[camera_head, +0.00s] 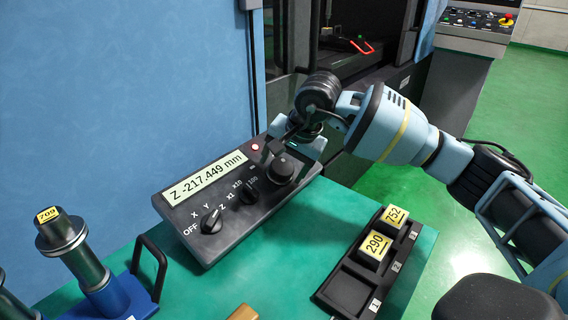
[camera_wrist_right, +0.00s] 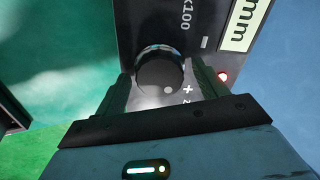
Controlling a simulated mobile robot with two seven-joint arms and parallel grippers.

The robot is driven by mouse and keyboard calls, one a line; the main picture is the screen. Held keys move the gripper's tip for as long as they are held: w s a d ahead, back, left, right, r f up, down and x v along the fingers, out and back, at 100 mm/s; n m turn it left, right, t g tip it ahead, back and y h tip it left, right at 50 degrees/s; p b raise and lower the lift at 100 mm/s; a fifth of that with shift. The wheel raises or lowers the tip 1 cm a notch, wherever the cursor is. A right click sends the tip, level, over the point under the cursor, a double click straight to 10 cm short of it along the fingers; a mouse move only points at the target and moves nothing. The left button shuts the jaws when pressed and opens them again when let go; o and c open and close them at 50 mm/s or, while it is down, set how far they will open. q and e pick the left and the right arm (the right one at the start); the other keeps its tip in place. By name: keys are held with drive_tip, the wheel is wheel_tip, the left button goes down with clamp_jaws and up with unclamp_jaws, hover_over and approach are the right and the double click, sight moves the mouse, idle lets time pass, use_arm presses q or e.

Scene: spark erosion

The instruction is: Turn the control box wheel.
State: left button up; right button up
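The dark grey control box (camera_head: 200,225) lies on the green table, with a display reading "Z -217.449 mm". Its black wheel (camera_head: 285,170) is at the box's right end; two smaller selector knobs sit to its left. In the right wrist view the wheel (camera_wrist_right: 160,74) has a shiny rim and a small dimple, and the fingers stand apart on either side of it. My right gripper (camera_head: 291,147) is over the wheel end of the box, and the fingers also show in the wrist view (camera_wrist_right: 163,92). Whether they touch the wheel I cannot tell. My left gripper is not in view.
A black tray (camera_head: 328,291) with blocks marked 290 and 752 stands right of the box. A blue holder (camera_head: 135,303) with a handle and a metal tool marked 709 is at the left. A red light (camera_head: 255,147) glows on the box. A blue machine wall (camera_head: 120,90) rises behind.

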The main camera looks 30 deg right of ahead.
drive_tip(key=v, duration=0.8)
drive_tip(key=shift+f, duration=0.15)
idle(1.0)
